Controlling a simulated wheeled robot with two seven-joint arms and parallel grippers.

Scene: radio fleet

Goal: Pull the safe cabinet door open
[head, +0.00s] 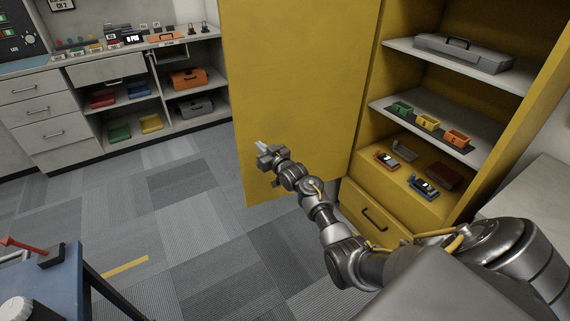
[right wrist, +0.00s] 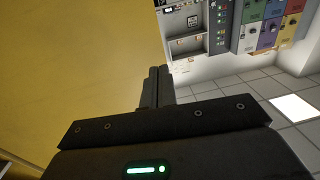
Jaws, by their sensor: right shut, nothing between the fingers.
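The yellow safe cabinet (head: 372,100) stands at the right of the head view with its interior exposed. Its door (head: 295,75) is swung wide open to the left. My right gripper (head: 262,147) is in front of the door's inner face, near its lower left part, and is shut with nothing in it. In the right wrist view the shut fingers (right wrist: 156,85) are beside the yellow door (right wrist: 75,75), near its edge; I cannot tell whether they touch it. The door's handle is not visible. My left gripper is not in view.
Inside the cabinet are a grey case (head: 462,52), small coloured bins (head: 428,122), radios and a lower drawer (head: 372,215). A grey workbench with shelves (head: 130,75) stands at the back left. A blue table (head: 45,285) is at the lower left. Carpeted floor between is clear.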

